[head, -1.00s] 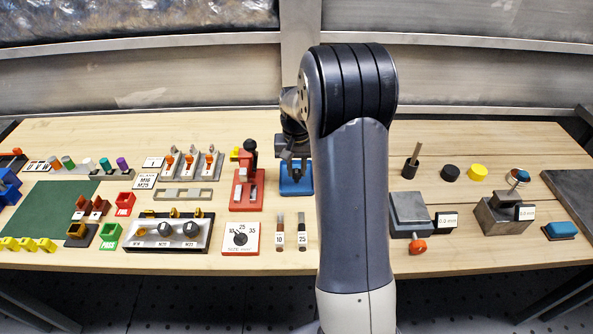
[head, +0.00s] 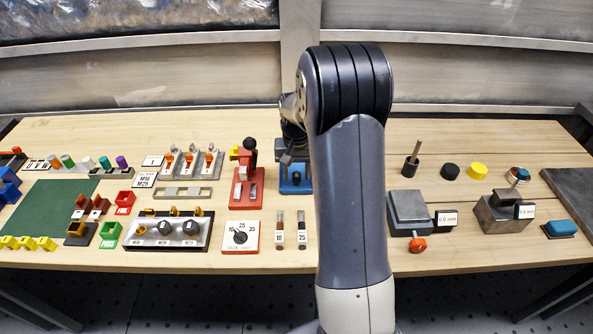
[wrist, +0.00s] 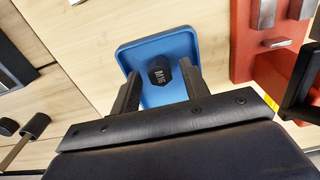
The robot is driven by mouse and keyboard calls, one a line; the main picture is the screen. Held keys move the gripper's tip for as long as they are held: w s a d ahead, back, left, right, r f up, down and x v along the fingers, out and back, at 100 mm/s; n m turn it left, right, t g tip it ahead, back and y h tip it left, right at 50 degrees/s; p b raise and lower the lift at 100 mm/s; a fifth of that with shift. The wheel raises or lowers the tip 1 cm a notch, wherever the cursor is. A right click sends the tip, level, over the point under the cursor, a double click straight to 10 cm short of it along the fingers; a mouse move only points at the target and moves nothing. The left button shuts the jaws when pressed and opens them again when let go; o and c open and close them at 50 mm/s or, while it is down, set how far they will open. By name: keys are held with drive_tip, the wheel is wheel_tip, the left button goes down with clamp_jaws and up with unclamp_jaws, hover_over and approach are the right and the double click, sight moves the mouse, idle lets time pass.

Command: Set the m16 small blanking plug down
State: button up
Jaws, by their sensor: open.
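The M16 small blanking plug (wrist: 160,71) is a dark, faceted piece with "M16" in pale letters on its top. It stands in the blue tray (wrist: 189,43), near the middle. My gripper (wrist: 158,84) is open, with one finger on each side of the plug in the wrist view and visible gaps between. In the head view the plug (head: 296,178) is a small dark shape in the blue tray (head: 305,187), below my gripper (head: 288,158). My arm hides part of the tray's right side there.
A red press-like fixture (head: 247,190) with a black knob stands close left of the tray. Metal blocks (head: 408,207) stand right of my arm. Bare wood lies in front of the tray.

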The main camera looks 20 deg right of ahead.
sight(297, 174)
wheel_tip(297, 174, up, 12)
drive_tip(key=shift+r, duration=0.2)
drive_tip(key=shift+c, duration=0.2)
idle(2.2)
